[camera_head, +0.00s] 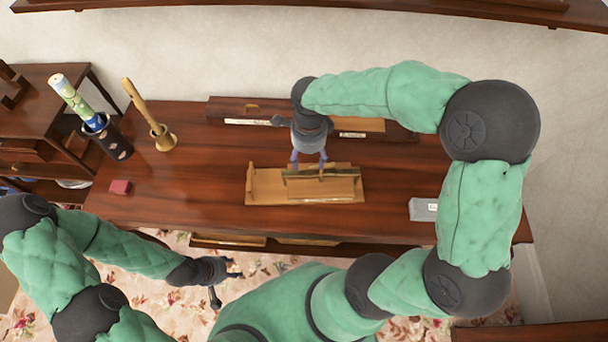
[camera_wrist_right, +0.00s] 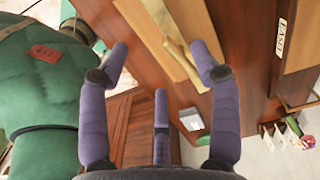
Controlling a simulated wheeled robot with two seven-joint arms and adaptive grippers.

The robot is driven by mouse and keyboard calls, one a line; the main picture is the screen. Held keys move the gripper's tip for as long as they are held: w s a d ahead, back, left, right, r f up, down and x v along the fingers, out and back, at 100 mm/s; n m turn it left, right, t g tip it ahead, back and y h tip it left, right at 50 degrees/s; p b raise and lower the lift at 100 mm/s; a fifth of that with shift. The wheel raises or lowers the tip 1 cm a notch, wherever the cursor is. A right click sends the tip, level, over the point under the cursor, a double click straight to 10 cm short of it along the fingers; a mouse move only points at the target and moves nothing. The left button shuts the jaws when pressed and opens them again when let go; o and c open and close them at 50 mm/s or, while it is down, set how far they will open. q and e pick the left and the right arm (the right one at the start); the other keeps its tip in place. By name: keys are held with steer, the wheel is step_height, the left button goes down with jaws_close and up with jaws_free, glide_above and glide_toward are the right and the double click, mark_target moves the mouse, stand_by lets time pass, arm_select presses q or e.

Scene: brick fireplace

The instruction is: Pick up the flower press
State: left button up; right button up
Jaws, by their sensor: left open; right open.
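The flower press appears to be the light wooden piece (camera_head: 306,188) with a flat base, a raised post at its left and a darker bar across it, lying on the middle of the desk. Part of its light wood also shows at the top of the right wrist view (camera_wrist_right: 150,30). My right gripper (camera_head: 309,158) is just behind the press, open, with its purple fingers pointing at its back edge. I cannot tell whether they touch it. My left gripper (camera_head: 230,274) is open and empty, low in front of the desk, well apart from the press.
The dark red desk (camera_head: 200,185) has clear room either side of the press. A red block (camera_head: 120,187), a brass holder (camera_head: 163,142) and a dark cup with rolls (camera_head: 112,143) stand at left. A grey box (camera_head: 423,209) is at right. A low shelf (camera_head: 225,108) runs behind.

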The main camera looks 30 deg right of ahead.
mark_target(309, 174)
step_height(309, 174, down, 6)
steer(key=shift+r+b, duration=0.1)
steer(key=shift+b, duration=0.65)
steer(key=f, duration=0.1)
steer(key=f+b, duration=0.1)
steer(key=f, duration=0.3)
steer(key=shift+w+d+b, duration=0.2)
steer(key=shift+d+b, duration=0.05)
steer(key=shift+b, duration=0.05)
steer(key=shift+r, duration=0.15)
jaws_close()
